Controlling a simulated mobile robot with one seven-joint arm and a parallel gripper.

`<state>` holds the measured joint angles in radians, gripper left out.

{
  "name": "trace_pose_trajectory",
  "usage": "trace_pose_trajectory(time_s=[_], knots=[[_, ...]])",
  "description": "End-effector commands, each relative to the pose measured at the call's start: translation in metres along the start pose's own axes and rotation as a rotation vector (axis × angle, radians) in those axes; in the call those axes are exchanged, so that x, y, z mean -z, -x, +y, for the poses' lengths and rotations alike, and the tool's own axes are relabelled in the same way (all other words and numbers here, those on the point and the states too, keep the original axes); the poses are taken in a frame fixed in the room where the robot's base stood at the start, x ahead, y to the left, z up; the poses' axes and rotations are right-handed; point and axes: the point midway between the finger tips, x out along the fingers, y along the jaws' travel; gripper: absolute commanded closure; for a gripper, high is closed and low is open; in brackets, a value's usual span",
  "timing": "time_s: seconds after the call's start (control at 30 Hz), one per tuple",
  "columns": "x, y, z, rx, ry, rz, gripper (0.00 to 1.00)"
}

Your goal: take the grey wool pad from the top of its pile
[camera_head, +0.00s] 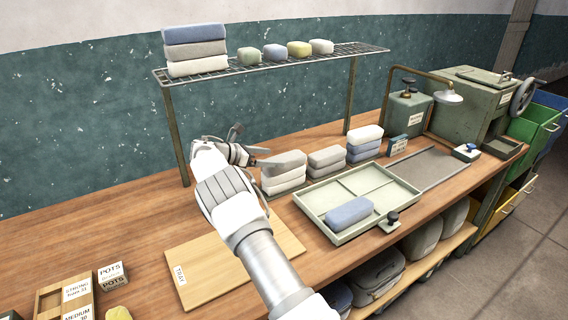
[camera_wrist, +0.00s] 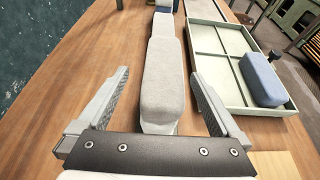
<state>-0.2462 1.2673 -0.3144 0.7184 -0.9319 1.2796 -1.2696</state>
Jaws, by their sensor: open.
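The grey wool pad (camera_head: 284,163) lies on top of the nearest pile, over paler pads (camera_head: 284,184), and sits slightly askew on them. In the wrist view the pad (camera_wrist: 163,88) lies lengthwise between the fingers, with clear gaps on both sides. My gripper (camera_head: 250,143) is open and empty beside the pile's left end in the head view. It also shows in the wrist view (camera_wrist: 160,76), its fingers on either side of the pad. I cannot tell how high the fingertips are relative to the pad.
A second pile (camera_head: 326,164) and a blue pile with a white top pad (camera_head: 366,132) stand behind. A divided tray (camera_head: 335,187) holding a blue pad (camera_head: 349,212) is close on the right. A wire shelf (camera_head: 350,51) with pads spans the back. A board (camera_head: 222,268) lies in front.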

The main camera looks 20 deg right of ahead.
Motion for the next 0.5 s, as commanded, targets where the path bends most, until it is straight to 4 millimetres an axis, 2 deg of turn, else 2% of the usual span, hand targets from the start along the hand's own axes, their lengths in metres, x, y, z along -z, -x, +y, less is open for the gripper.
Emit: trace_pose_trajectory(time_s=[0.27, 0.5], knots=[[0.001, -0.017, -0.002, 0.001, 0.001, 0.0, 0.0], [0.004, -0.052, -0.006, 0.002, -0.002, 0.0, 0.0]])
